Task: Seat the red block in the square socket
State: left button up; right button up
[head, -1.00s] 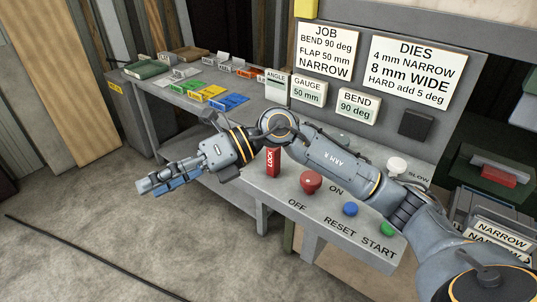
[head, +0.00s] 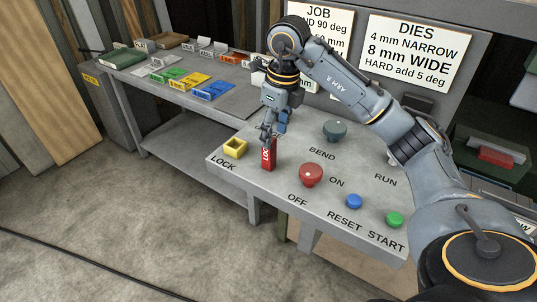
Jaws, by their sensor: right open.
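The red block (head: 269,160), marked with white letters, stands upright on the grey sloping panel. The yellow square socket (head: 235,149) is just to its left, above the word LOCK, and its opening looks empty. My right gripper (head: 267,138) points down at the top of the red block, with its fingers open. The fingers overlap the block's upper end in the head view; I cannot tell whether they touch it. My left gripper is not in view.
The panel also carries a red knob (head: 311,174), a blue button (head: 354,201), a green button (head: 394,219) and a dark BEND knob (head: 334,130). Coloured trays (head: 190,81) lie on the bench at the left. The panel's front left is clear.

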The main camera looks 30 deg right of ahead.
aim_at(269, 151)
jog(key=shift+w+f, duration=0.1)
jog(key=shift+f, duration=0.7)
jog(key=shift+a+f, duration=0.15)
jog(key=shift+f, duration=0.05)
jog(key=f, duration=0.1)
jog(key=f+p, duration=0.1)
jog(key=f, duration=0.1)
jog(key=w+f+p, duration=0.1)
jog(key=shift+a+f, duration=0.15)
jog(key=shift+a, duration=0.1)
jog(key=shift+f, duration=0.25)
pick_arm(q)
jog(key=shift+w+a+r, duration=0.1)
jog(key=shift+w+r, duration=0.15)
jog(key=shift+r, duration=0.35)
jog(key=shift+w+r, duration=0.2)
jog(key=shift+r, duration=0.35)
pick_arm(e)
grip_shut()
